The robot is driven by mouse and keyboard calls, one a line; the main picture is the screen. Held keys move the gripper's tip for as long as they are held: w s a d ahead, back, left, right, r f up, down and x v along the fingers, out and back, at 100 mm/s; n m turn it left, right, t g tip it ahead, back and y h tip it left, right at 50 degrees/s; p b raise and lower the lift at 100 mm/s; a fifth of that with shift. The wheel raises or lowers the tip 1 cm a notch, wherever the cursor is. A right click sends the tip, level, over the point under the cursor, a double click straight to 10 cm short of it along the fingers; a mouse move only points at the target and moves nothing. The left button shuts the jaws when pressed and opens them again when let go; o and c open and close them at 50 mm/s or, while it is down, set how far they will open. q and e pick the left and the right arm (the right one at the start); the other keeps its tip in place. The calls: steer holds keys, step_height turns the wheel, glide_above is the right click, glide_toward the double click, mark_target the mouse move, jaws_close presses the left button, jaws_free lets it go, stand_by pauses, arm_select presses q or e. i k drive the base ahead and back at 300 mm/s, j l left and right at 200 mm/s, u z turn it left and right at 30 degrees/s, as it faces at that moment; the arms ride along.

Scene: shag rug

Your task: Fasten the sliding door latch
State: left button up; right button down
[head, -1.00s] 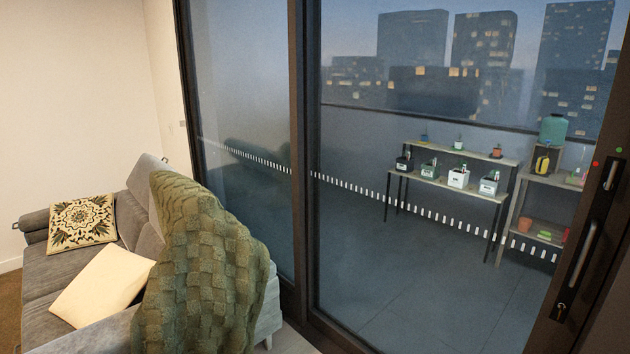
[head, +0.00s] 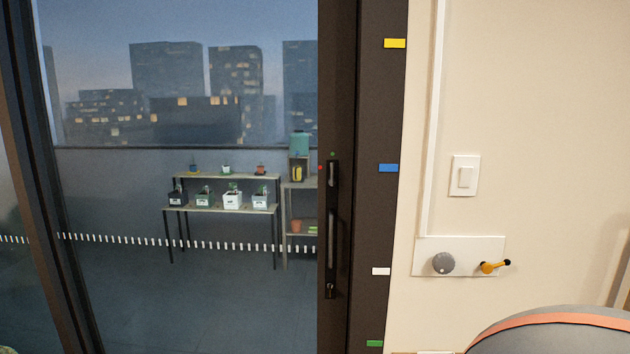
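The glass sliding door (head: 190,300) stands at the left and middle of the head view, with its dark closing stile against the dark jamb (head: 376,120). The latch plate (head: 332,175) is on that stile, a small upright lever in a dark housing, with a red dot at its upper left and a green dot above it. A long pull handle (head: 332,235) is below it, and a small keyed lock (head: 330,291) is at the bottom. The latch's exact setting is too small to tell. Neither of my grippers is in view.
A rounded grey thing with an orange band (head: 560,335) fills the lower right. Plant shelves (head: 222,209) stand beyond the glass.

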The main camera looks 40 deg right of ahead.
mark_target(332, 181)
steer(key=z, duration=1.55)
